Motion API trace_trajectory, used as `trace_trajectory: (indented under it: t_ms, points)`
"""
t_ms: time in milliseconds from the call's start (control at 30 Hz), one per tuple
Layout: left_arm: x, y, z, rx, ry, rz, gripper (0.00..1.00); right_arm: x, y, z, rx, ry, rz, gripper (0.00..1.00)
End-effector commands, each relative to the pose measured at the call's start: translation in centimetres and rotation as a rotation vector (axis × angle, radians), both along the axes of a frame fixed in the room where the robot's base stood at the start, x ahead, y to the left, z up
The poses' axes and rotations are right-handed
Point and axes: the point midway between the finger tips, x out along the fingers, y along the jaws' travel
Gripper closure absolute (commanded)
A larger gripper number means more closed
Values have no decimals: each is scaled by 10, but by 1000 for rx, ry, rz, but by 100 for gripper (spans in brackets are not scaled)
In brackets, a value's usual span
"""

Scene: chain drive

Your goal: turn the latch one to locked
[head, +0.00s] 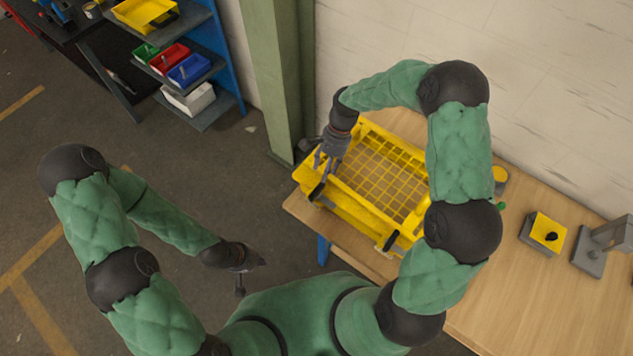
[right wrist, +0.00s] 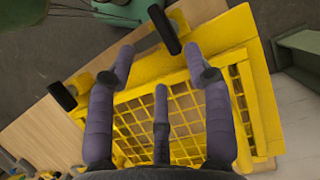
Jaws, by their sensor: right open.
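A yellow guard with a wire-mesh panel (head: 372,185) lies on the wooden bench. Its front edge carries two black latch handles. One is at the left end (head: 317,190) and one is nearer the right end (head: 390,241). Which is latch one I cannot tell. In the right wrist view they are the top-centre handle (right wrist: 164,29) and the left handle (right wrist: 62,96). My right gripper (head: 323,170) is open and empty above the left-end latch, apparently apart from it. Its fingers (right wrist: 160,70) point toward that handle. My left gripper (head: 241,284) hangs over the floor; its fingers are too small to judge.
A green post (head: 275,75) stands close behind the guard's left end. A yellow-topped box with a black knob (head: 549,232) and a grey stand (head: 590,258) are on the bench at right. Shelves with coloured bins (head: 188,68) stand far left. Bench space at right front is clear.

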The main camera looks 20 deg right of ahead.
Motion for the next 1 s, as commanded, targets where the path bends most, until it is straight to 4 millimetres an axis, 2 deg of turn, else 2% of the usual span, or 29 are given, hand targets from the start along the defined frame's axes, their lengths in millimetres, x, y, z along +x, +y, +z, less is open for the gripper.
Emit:
trace_trajectory:
  t_ms: [300,500,700,967,1000]
  points:
    - [1,0,4,0,-2,1,100,-14,17,-52,1,4,2,48]
    - [1,0,6,0,-2,1,100,-20,25,-77,0,1,0,48]
    - [1,0,7,0,-2,1,100,-23,29,-89,0,0,0,48]
    - [1,0,7,0,-2,1,100,-23,29,-90,1,-1,1,48]
    - [1,0,7,0,-2,1,100,-23,29,-90,1,-1,1,51]
